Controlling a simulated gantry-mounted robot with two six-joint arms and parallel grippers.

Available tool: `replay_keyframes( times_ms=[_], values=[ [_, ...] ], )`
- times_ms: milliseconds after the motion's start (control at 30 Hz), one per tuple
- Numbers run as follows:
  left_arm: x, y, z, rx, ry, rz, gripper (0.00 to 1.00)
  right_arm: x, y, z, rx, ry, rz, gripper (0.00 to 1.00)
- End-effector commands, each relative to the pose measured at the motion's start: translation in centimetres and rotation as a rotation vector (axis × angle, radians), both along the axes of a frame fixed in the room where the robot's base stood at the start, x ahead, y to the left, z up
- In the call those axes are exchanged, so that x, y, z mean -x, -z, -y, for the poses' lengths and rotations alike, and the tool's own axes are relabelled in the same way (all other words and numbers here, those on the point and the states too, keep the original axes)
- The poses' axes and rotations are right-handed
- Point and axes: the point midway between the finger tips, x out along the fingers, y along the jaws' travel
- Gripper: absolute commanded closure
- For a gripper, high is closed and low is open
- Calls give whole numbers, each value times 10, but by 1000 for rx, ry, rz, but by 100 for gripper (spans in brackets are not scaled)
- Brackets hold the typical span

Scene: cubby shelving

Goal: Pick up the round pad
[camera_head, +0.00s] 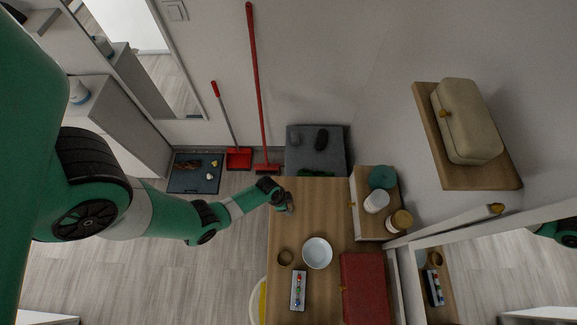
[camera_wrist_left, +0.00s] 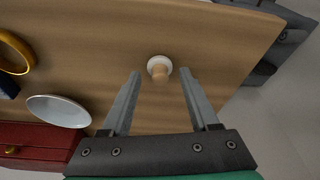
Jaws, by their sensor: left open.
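The round pad (camera_wrist_left: 159,66) is a small white disc with a tan knob-like middle. It rests on the wooden tabletop (camera_wrist_left: 110,30) in the left wrist view. My left gripper (camera_wrist_left: 160,76) is open, with one finger on each side of the pad in the picture; I cannot tell how much height separates them. Nothing is held. In the head view my left gripper (camera_head: 287,205) is over the table's far left corner, and I cannot make out the pad there. My right gripper is not seen.
A red box (camera_head: 366,288) and a wooden shelf with jars (camera_head: 360,190) line the right side. The tabletop around the pad is clear.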

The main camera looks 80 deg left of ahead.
Motion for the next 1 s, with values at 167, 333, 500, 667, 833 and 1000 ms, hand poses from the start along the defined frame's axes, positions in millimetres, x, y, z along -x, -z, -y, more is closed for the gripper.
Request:
replay_keyframes(
  times_ms=[167, 333, 500, 667, 833, 1000],
  values=[
    [0, -1, 0, 0, 0, 0, 50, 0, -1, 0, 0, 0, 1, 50],
    [0, -1, 0, 0, 0, 1, 80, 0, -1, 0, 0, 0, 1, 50],
    [0, -1, 0, 0, 0, 1, 100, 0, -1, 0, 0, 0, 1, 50],
    [0, -1, 0, -1, 0, 1, 100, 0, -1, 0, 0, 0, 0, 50],
    [0, -2, 0, -1, 0, 1, 100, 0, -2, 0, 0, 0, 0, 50],
    [0, -16, 0, -1, 0, 2, 100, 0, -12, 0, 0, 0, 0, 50]
  ],
)
